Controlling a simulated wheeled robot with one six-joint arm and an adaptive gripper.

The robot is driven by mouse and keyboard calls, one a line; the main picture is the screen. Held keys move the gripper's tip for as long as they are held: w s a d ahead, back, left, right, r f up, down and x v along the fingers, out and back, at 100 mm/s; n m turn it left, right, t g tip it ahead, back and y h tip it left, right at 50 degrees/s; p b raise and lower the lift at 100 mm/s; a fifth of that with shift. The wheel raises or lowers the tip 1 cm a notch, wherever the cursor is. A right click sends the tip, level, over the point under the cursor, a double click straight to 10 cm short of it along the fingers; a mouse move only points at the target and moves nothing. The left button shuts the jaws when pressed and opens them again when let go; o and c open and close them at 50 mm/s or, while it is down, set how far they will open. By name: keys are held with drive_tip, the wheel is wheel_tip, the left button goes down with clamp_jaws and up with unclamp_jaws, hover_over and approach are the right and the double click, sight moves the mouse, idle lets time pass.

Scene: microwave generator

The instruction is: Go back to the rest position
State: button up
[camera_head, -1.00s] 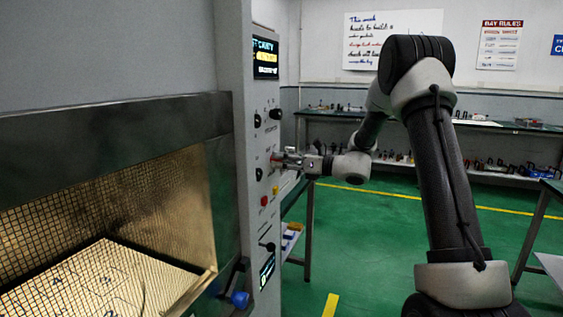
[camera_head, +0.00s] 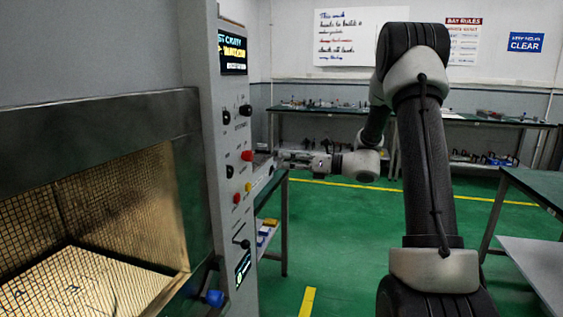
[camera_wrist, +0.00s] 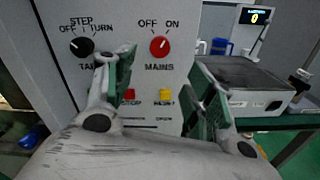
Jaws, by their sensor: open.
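My gripper (camera_head: 283,160) points left toward the control panel (camera_head: 228,130) of the microwave generator, a little to the right of it. In the wrist view my gripper (camera_wrist: 165,95) is open, its two green-padded fingers apart with nothing between them. Beyond the fingers are the red MAINS knob (camera_wrist: 159,46) with OFF and ON marks, the black STEP/TURN knob (camera_wrist: 82,46), a red button (camera_wrist: 128,95) and a yellow button (camera_wrist: 166,96). The fingers look clear of the knobs.
Workbenches stand behind (camera_head: 300,108) and at right (camera_head: 535,185). Green floor (camera_head: 340,230) is open between them.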

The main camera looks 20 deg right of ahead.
drive_tip(key=s+f+n+g+h, duration=0.2)
drive_tip(key=s+f+n+g, duration=0.2)
drive_tip(key=s+f+n, duration=0.3)
drive_tip(key=s+f+n+g+h, duration=0.2)
drive_tip(key=s+n+g+h, duration=0.25)
drive_tip(key=s+n, duration=0.65)
drive_tip(key=s+d+r+n+t+h, duration=0.1)
drive_tip(key=s+r+n+h, duration=0.3)
drive_tip(key=s, duration=0.5)
drive_tip(key=s+d+r+n+t+h, duration=0.1)
drive_tip(key=s+d+r+n+h, duration=0.3)
drive_tip(key=s, duration=0.6)
wheel_tip(320, 180, up, 3)
drive_tip(key=shift+d+r+n, duration=0.1)
drive_tip(key=shift+d+n, duration=0.1)
drive_tip(key=shift+n, duration=1)
